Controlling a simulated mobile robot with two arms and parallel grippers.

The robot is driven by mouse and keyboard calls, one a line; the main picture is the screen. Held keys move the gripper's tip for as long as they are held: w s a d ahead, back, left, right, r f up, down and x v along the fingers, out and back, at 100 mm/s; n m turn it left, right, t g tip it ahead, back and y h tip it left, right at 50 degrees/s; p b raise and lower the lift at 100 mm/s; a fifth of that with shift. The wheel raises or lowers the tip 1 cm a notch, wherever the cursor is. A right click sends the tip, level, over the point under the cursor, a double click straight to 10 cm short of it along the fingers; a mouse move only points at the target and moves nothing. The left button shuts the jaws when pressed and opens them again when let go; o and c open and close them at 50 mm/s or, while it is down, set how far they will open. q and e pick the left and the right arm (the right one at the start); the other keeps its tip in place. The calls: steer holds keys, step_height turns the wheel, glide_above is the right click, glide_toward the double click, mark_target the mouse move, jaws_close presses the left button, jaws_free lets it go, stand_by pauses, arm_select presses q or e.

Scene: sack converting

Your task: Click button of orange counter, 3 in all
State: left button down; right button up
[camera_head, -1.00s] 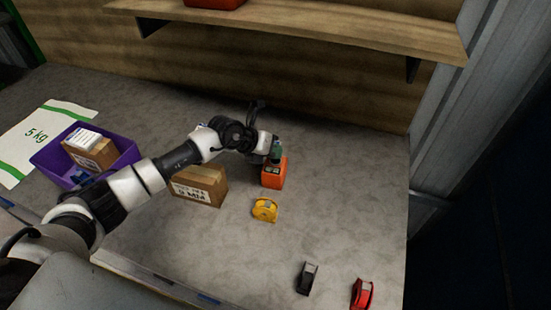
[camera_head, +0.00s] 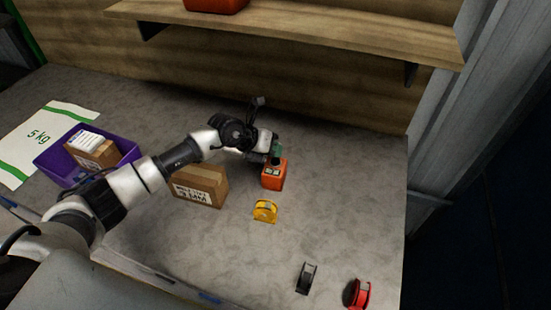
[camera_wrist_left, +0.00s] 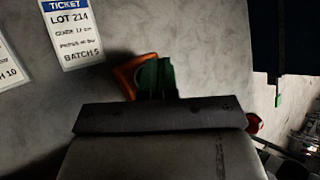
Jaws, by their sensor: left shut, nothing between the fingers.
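The orange counter (camera_head: 274,176) stands on the grey table, right of the cardboard box. My left gripper (camera_head: 275,158) is shut and empty, with its fingertips at the top of the counter. I cannot tell whether they touch the button. In the left wrist view the orange counter (camera_wrist_left: 130,75) is partly hidden behind the green fingertips of the gripper (camera_wrist_left: 156,76). My right gripper is not in view.
A cardboard box (camera_head: 200,186) stands left of the counter and a yellow tape dispenser (camera_head: 265,211) in front of it. Black (camera_head: 306,278) and red (camera_head: 357,294) dispensers lie front right. A purple bin (camera_head: 62,165) is at left; a wooden shelf (camera_head: 300,31) hangs above. A ticket (camera_wrist_left: 72,32) lies nearby.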

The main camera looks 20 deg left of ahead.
mark_target(273, 160)
arm_select(q)
steer(key=shift+r, duration=0.1)
step_height(273, 160, up, 5)
steer(key=p, duration=0.4)
stand_by(0.4)
stand_by(0.5)
